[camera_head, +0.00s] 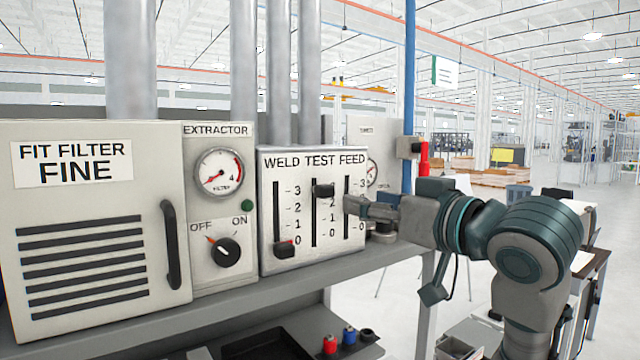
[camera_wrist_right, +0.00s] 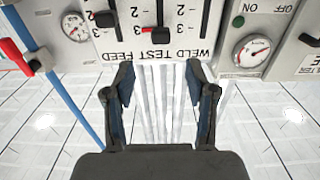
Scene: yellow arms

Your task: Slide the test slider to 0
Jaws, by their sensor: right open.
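The weld test feed panel (camera_head: 312,235) has three vertical slots marked 0 to 3. The test slider (camera_head: 323,190), a dark knob, sits high in the middle slot, near 3; it also shows in the upside-down wrist view (camera_wrist_right: 163,33). The weld slider (camera_head: 284,249) is down at 0. The feed slider (camera_wrist_right: 104,18) shows in the wrist view near 2; my gripper covers its place in the head view. My right gripper (camera_head: 352,206) is in front of the feed side, open and empty in the wrist view (camera_wrist_right: 160,78), apart from the test slider. My left gripper is out of view.
The extractor panel (camera_head: 222,165) with gauge and rotary switch adjoins on the left, then the fit filter cabinet (camera_head: 90,215) with its protruding handle (camera_head: 171,245). A blue pipe (camera_head: 409,90) and red lever (camera_head: 423,158) stand right. A grey shelf edge (camera_head: 200,318) runs below.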

